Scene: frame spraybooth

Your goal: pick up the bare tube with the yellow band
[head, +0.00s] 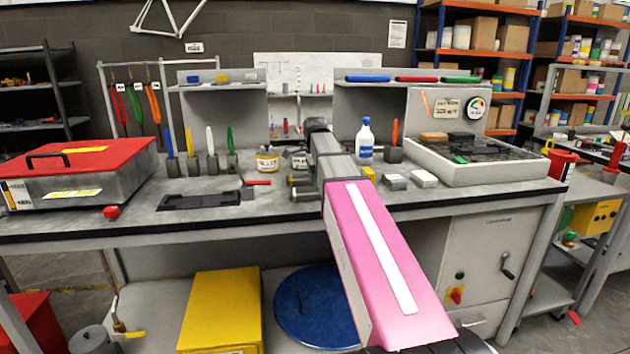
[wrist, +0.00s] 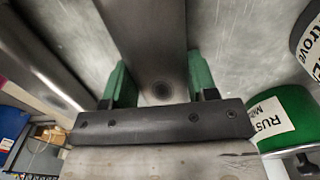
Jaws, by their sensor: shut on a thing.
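My gripper (wrist: 161,82) shows in the wrist view, with its two green finger pads on either side of a bare grey metal tube (wrist: 146,38). The pads are shut on this tube, which runs away toward the top of the view. No yellow band shows on its visible part, so I cannot tell from its markings whether it is the yellow-banded tube. In the head view my arm reaches over the workbench (head: 265,218) and hides the gripper and what it holds.
A green tin (wrist: 285,115) stands close at right in the wrist view, with a grey labelled tin (wrist: 310,45) beyond it. On the bench are a red-lidded box (head: 80,165), a blue-capped bottle (head: 365,142) and a grey gauge unit (head: 480,172). The bench's front left is mostly clear.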

